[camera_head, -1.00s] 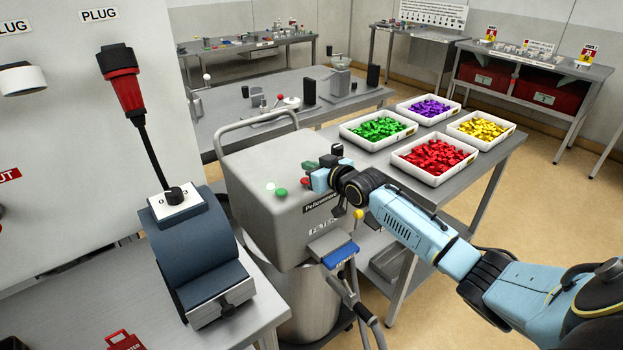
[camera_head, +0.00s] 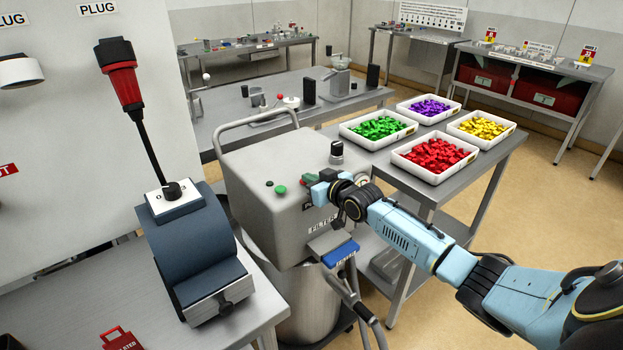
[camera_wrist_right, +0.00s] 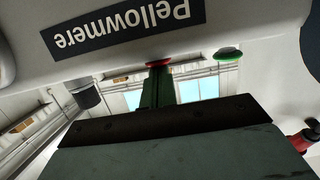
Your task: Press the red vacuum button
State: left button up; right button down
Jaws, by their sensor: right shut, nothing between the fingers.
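The grey vacuum unit (camera_head: 258,165) stands in the middle of the head view. A green button (camera_head: 280,189) is on its top, and it also shows in the right wrist view (camera_wrist_right: 229,53). The red button (camera_wrist_right: 160,63) shows in the right wrist view, right at the tips of my right gripper; they look to be touching or nearly so. In the head view my right gripper (camera_head: 305,182) is shut and empty over the front right of the unit's top and largely covers the red button. My left gripper is not in view.
A black knob (camera_head: 336,150) stands on the unit's top behind my right gripper. A small indicator (camera_head: 269,183) beside the green button is dark. A blue-grey device (camera_head: 195,240) stands at the left. A table to the right holds several trays of coloured pieces, including red ones (camera_head: 436,180).

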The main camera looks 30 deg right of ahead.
jog(key=shift+s+a+f, duration=0.1)
jog(key=shift+s+f, duration=0.1)
jog(key=shift+f, duration=0.55)
jog(key=shift+r+p, duration=0.25)
jog(key=shift+p, duration=0.15)
notch_tip(320, 180, up, 5)
jog(key=p, duration=0.4)
jog(key=shift+w+r, duration=0.15)
jog(key=shift+r, duration=0.05)
jog(key=v, duration=0.9)
jog(key=shift+s, duration=0.4)
